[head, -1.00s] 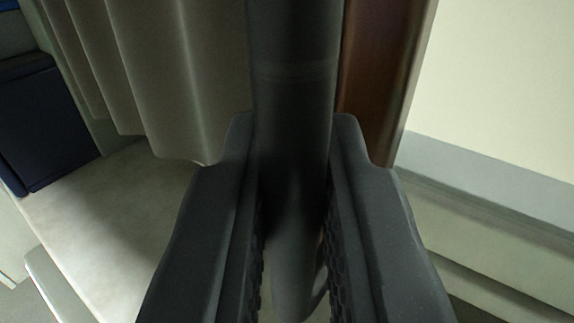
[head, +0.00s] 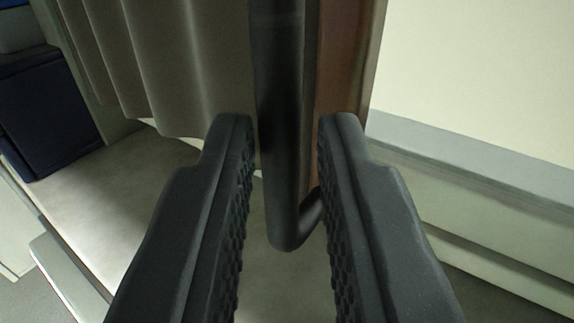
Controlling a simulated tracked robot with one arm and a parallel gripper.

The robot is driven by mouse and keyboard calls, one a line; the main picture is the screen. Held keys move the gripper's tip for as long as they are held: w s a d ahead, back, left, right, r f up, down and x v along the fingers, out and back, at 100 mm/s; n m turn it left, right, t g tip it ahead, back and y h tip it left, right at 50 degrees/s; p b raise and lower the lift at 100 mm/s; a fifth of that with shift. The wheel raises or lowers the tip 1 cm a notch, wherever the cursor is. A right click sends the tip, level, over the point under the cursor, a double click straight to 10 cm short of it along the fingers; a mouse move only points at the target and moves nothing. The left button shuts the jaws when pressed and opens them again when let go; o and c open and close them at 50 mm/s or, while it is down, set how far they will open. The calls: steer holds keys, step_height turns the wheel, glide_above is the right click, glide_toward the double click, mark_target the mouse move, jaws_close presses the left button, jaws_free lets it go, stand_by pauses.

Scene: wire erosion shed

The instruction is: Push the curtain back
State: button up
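The curtain (head: 165,75) is grey-beige and hangs in folds at the upper left of the head view. Its lower hem ends above a pale surface. A dark round bar (head: 277,130) runs down just right of the curtain and bends at its lower end. My gripper (head: 287,125) is open, with one textured finger on each side of the bar. A gap shows between the bar and the right finger. The left finger is close to the bar; I cannot tell whether it touches. The left finger hides part of the curtain's lower edge.
A brown panel (head: 340,90) stands right behind the bar. A cream wall (head: 470,70) with a grey ledge (head: 480,160) is on the right. A dark blue box-like object (head: 50,115) is at the left. The pale surface (head: 120,190) below the curtain is clear.

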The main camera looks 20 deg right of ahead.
steer(key=b+v, duration=0.1)
steer(key=v, duration=0.1)
steer(key=shift+s+a+f, duration=0.2)
steer(key=shift+s+a, duration=0.1)
steer(key=b+v, duration=0.7)
steer(key=b, duration=0.3)
steer(key=shift+s, duration=0.3)
steer(key=shift+a+r, duration=0.1)
steer(key=shift+r, duration=0.05)
steer(key=shift+r, duration=0.1)
